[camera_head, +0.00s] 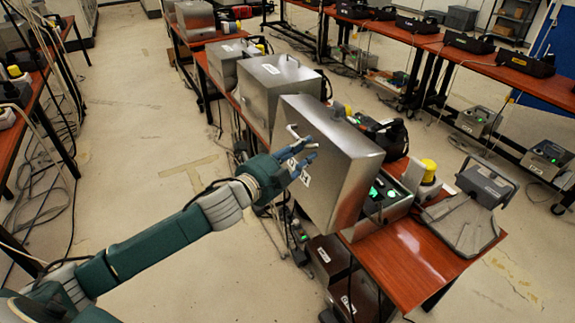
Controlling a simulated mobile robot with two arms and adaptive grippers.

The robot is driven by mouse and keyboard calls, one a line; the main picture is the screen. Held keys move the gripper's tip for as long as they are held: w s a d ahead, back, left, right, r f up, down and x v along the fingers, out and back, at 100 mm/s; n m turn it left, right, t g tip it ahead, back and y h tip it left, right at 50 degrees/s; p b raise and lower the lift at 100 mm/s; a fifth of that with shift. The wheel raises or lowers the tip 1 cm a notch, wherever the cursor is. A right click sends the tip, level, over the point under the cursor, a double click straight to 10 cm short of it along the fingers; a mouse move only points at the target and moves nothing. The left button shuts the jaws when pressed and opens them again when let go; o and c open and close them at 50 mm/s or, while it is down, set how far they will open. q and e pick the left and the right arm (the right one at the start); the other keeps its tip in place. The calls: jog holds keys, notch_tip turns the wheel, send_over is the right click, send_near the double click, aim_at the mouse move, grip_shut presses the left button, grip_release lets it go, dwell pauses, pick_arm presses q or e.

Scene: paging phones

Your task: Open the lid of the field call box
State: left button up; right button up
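The field call box (385,205) stands on the near end of a red-brown table, with green lights showing inside. Its big grey metal lid (340,165) is raised and stands steeply tilted, so the box is open on its right side. A pale bar handle (300,135) shows on the lid's outer face. My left gripper (303,160) is at that outer face, close by the handle. Its fingers overlap the lid in the picture, and I cannot tell whether they touch or grip the handle. My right gripper is not in view.
Closed metal boxes (275,88) stand behind on the same table (410,262). A yellow-capped container (428,175) and a grey slatted device with a box (465,218) are right of the call box. Cables lie below. The floor (130,150) at left is mostly clear.

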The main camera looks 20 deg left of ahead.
pick_arm(q)
jog(key=v, duration=0.4)
jog(key=f+v, duration=0.1)
jog(key=v, duration=0.1)
jog(key=shift+b, duration=0.4)
